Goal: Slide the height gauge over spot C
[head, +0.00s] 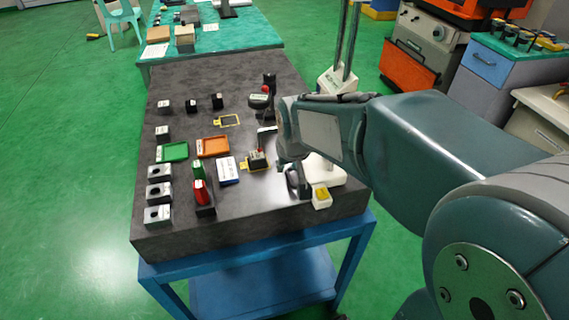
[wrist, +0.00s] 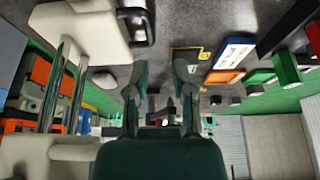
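No letter is readable, so I cannot tell which is C. My gripper (wrist: 158,72) is open, with its fingers apart and nothing visibly held; my arm partly hides it in the head view.
A white piece (head: 325,172) with a yellow-topped block (head: 321,195) sits near my gripper. Green (head: 172,152) and orange (head: 212,146) trays, a white-blue card (head: 228,171) and several small blocks occupy the left half of the slab (head: 185,225).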

